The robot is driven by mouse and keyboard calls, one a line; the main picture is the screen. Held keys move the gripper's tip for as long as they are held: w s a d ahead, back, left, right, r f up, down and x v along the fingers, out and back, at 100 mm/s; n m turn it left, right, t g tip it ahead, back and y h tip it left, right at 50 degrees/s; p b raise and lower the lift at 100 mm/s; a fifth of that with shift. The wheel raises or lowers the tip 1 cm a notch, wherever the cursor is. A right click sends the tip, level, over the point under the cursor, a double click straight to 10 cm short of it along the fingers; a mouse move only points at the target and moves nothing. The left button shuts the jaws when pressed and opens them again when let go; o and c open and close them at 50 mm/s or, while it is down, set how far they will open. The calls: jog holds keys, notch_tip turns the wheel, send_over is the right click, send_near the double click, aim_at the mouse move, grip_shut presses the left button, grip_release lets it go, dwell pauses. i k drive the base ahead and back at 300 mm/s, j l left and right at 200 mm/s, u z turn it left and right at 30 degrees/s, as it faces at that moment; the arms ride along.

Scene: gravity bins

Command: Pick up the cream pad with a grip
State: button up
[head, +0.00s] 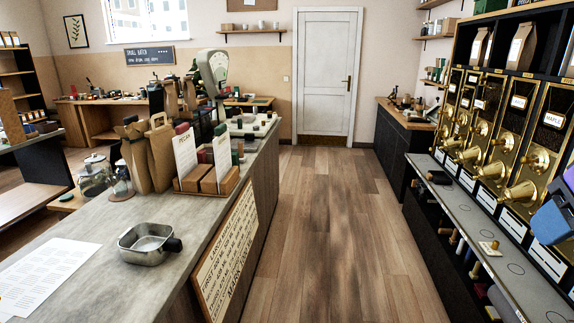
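A small cream pad (489,248) lies on the grey ledge below the brass dispensers at the right. A small yellowish-brown grip stands up from it. It is small in this view, so its finer shape is hard to tell. Nothing touches the pad from above. My gripper is not in view. Only a blue and dark part at the right edge shows, which looks like a link of my arm.
Brass dispensers (499,143) line the wall above the grey ledge (457,207). A dark tray (438,177) lies farther along it. Wooden knobs (475,270) stick out below its edge. A metal pan (148,244) sits on the left counter (88,218). The wooden aisle floor (326,235) is clear.

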aim_at(242, 159)
jog(key=i+u, duration=0.3)
jog(key=i, duration=0.15)
jog(key=i+l+u, duration=0.15)
jog(key=i+u, duration=0.15)
jog(key=i+l+u, duration=0.25)
jog(key=i, duration=0.25)
